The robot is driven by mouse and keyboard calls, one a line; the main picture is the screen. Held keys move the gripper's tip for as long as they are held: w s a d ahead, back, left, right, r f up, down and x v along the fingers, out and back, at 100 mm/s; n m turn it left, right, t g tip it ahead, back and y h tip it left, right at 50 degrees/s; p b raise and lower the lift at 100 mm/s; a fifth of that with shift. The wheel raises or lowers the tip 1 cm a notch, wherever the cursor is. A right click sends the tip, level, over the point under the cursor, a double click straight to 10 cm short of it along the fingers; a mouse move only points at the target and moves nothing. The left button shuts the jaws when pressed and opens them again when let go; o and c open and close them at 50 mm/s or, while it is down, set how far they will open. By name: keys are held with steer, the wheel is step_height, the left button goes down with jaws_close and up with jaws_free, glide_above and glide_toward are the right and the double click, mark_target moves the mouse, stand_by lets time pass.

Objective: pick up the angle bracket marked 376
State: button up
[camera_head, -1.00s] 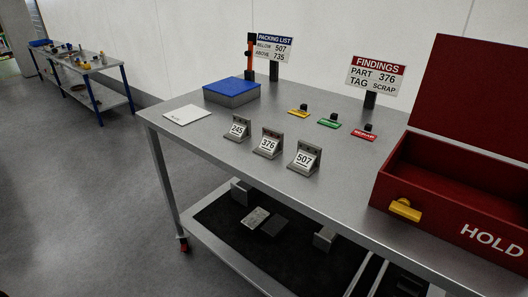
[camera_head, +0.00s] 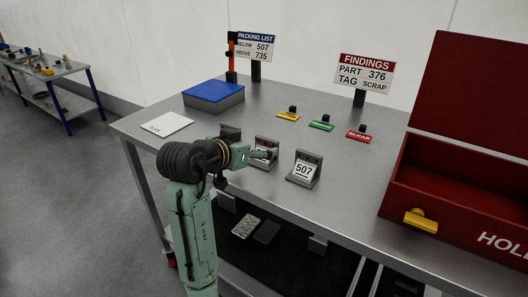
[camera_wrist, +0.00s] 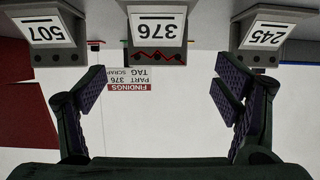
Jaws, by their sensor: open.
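The grey angle bracket marked 376 (camera_wrist: 158,27) is upside down in the wrist view, at top centre, with a red zigzag line along its edge. In the head view the bracket (camera_head: 266,143) stands on the bench, partly hidden behind my gripper (camera_head: 268,154). In the wrist view my gripper (camera_wrist: 160,90) is open and empty, its two fingers spread left and right of the bracket's line. The bracket appears ahead of the fingertips, with no contact visible.
Bracket 507 (camera_head: 304,169) stands to the right. Bracket 245 (camera_wrist: 268,34) stands on the other side, mostly hidden by my arm in the head view. Yellow, green and red tags (camera_head: 359,136) lie behind. A red box (camera_head: 450,190) stands at right, a blue-lidded box (camera_head: 213,92) at back left.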

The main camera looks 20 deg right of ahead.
mark_target(266, 141)
steer(key=x, duration=0.2)
steer(key=p+x, duration=0.1)
steer(key=r+p+x, duration=0.1)
steer(key=x, duration=0.1)
steer(key=shift+w+d+f, duration=0.15)
steer(key=shift+d+f, duration=0.05)
steer(key=shift+d, duration=0.35)
steer(key=shift+w+d+f, duration=0.15)
steer(key=shift+w+f, duration=0.05)
steer(key=shift+c, duration=0.3)
steer(key=c, duration=1.3)
